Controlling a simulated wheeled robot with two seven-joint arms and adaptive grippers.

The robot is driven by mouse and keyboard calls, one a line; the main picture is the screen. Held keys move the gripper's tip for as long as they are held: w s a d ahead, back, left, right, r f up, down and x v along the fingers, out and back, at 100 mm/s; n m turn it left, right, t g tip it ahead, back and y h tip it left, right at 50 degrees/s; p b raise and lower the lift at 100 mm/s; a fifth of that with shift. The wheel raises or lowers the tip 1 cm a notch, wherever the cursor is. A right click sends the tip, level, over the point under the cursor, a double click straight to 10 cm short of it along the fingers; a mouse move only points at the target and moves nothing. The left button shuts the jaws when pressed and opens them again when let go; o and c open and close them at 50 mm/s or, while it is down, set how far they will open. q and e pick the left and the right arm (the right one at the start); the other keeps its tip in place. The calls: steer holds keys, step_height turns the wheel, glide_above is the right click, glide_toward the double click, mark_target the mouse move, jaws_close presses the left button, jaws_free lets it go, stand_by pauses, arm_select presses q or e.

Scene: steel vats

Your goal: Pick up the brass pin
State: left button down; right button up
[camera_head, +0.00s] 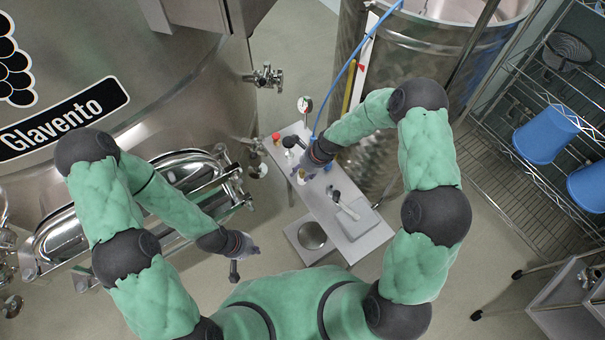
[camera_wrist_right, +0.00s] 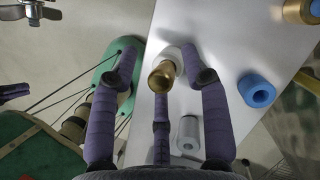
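The brass pin (camera_wrist_right: 162,76) has a round golden head. In the right wrist view it stands over the pale table top, between the spread fingertips of my right gripper (camera_wrist_right: 160,65). Gaps show between the side fingers and the pin, so this gripper is open around it; contact with the third finger is unclear. In the head view my right gripper (camera_head: 311,168) is low over the narrow white table (camera_head: 310,205) and covers the pin.
In the wrist view a blue ring-shaped piece (camera_wrist_right: 257,91), a silver cylinder (camera_wrist_right: 188,134) and a larger brass piece (camera_wrist_right: 300,10) stand near the pin. Steel vats (camera_head: 190,75) flank the table. A wire rack (camera_head: 530,195) with blue buckets (camera_head: 545,134) is at right.

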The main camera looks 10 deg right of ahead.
jaws_close()
step_height(320, 180, up, 10)
steer(key=shift+f+p, duration=0.2)
steer(key=shift+p, duration=0.85)
step_height(320, 180, up, 4)
steer(key=p, duration=0.4)
steer(key=shift+r, duration=0.25)
